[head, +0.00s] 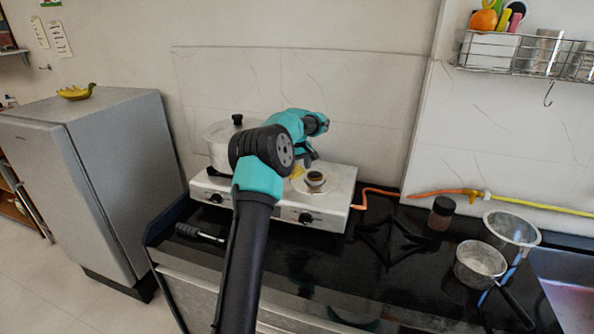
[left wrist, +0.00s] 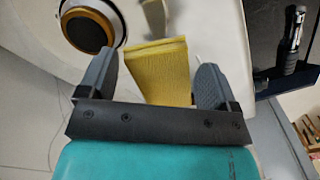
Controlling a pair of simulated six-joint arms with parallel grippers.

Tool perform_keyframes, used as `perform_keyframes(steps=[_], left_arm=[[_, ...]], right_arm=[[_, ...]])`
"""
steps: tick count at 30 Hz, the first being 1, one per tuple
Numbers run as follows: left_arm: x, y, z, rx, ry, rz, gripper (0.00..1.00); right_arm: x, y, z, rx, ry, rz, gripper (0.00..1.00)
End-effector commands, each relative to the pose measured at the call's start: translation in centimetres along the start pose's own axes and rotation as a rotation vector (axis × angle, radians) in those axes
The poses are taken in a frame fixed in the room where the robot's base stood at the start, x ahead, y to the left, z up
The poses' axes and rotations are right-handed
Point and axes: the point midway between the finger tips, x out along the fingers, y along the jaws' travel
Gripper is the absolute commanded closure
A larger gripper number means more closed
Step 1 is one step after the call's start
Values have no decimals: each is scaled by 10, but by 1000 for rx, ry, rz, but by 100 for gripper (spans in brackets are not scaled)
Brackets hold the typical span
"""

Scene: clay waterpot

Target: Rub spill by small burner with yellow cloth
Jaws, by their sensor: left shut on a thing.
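My left gripper (left wrist: 158,85) is shut on the yellow cloth (left wrist: 158,70), which sits between its two fingers in the left wrist view. In the head view my left gripper (head: 306,160) is over the white stove top (head: 341,178), just left of the small burner (head: 315,179); a bit of yellow cloth (head: 297,172) shows beneath it. The burner also shows in the left wrist view (left wrist: 88,28), beside the left finger. I cannot make out the spill; the arm and cloth may hide it. My right gripper is not in view.
An orange hose (head: 376,191) runs from the stove's right. A jar (head: 441,213), a metal bowl (head: 512,229) and a saucepan (head: 480,262) stand on the right of the black counter.

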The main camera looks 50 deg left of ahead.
Motion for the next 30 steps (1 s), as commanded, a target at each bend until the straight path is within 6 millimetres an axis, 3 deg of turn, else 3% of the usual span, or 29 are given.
perform_keyframes(steps=[8, 21, 30], left_arm=[[-2, 1, 1, 2, -1, 0, 54], [-29, 1, 1, 2, -2, 0, 54], [-29, 1, 1, 3, -3, -1, 54]], right_arm=[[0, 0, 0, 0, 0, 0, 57], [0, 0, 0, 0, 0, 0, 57], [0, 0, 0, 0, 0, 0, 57]])
